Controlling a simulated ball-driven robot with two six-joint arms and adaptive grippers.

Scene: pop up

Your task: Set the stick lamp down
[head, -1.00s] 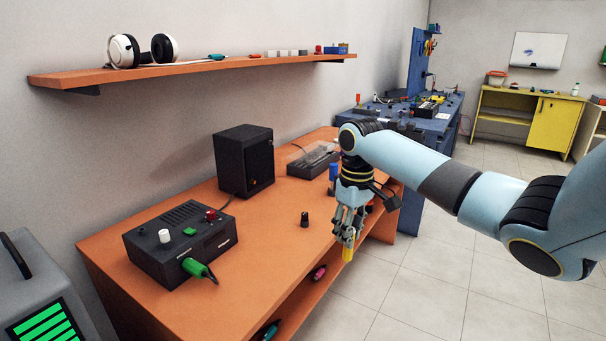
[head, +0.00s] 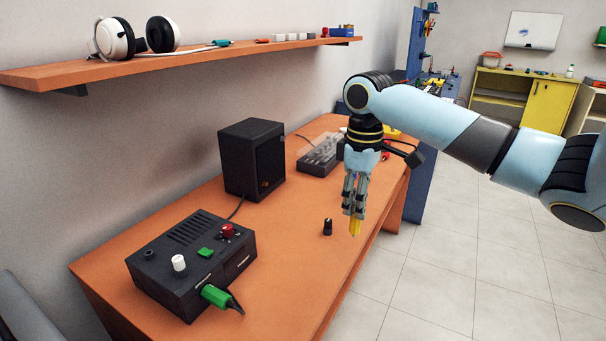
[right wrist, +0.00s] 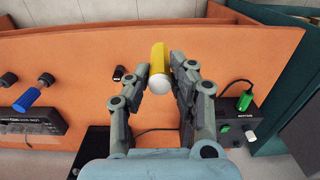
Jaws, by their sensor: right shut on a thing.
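The stick lamp is a yellow stick with a white round end; its yellow lower part (head: 355,228) shows below my right gripper (head: 354,207) in the head view. My right gripper is shut on it and points down near the front edge of the orange bench (head: 290,230). In the right wrist view the lamp (right wrist: 159,62) sits between the two fingers, its white end towards the camera. I cannot tell whether its lower end touches the bench top. My left gripper is not in view.
A black knob (head: 327,227) stands just left of the lamp. A black box (head: 190,262) with a green plug (head: 218,297) and a black speaker (head: 252,160) stand further left. A blue-handled tool (right wrist: 27,100) shows in the wrist view. Bench around the knob is bare.

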